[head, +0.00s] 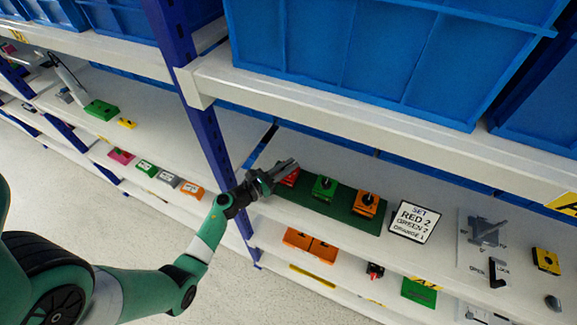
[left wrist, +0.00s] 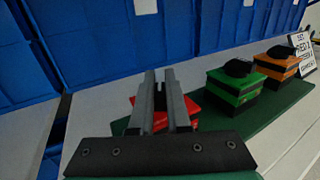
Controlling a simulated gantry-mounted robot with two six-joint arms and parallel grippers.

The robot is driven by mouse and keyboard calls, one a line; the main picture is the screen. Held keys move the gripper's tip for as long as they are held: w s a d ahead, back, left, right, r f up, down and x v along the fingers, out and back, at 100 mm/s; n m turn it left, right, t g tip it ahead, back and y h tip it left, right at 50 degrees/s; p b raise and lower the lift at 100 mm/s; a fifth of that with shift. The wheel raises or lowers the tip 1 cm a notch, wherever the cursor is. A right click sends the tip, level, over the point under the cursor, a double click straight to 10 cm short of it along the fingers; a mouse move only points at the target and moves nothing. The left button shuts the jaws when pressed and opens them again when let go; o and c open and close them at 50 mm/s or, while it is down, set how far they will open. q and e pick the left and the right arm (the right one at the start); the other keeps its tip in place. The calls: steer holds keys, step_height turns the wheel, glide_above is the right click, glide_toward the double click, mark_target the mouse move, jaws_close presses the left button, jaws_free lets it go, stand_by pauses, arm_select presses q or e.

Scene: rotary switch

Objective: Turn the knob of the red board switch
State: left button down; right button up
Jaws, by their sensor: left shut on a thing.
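The red board switch (head: 290,178) sits at the left end of a green board (head: 310,201) on the shelf. In the left wrist view the red switch (left wrist: 192,108) is mostly hidden behind my fingers, and its knob is hidden. My left gripper (head: 286,167) is over the red switch, its fingers close together, shut on what appears to be the knob. It also shows in the left wrist view (left wrist: 161,85). A green switch (head: 324,187) and an orange switch (head: 367,203), each with a black knob, stand to the right. My right gripper is not in view.
A large blue bin (head: 380,60) stands on the shelf above. A blue upright post (head: 205,120) is left of the board. A yellow box (head: 546,261) lies at far right.

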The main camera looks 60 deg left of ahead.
arm_select(q)
steer(key=shift+a+f+m+h+b, duration=0.1)
steer(key=shift+m+h+b, duration=0.55)
steer(key=shift+h, duration=0.45)
steer(key=shift+m+h, duration=0.45)
steer(key=shift+h, duration=0.15)
steer(key=c, duration=0.9)
jaws_free()
steer(key=shift+r, duration=0.2)
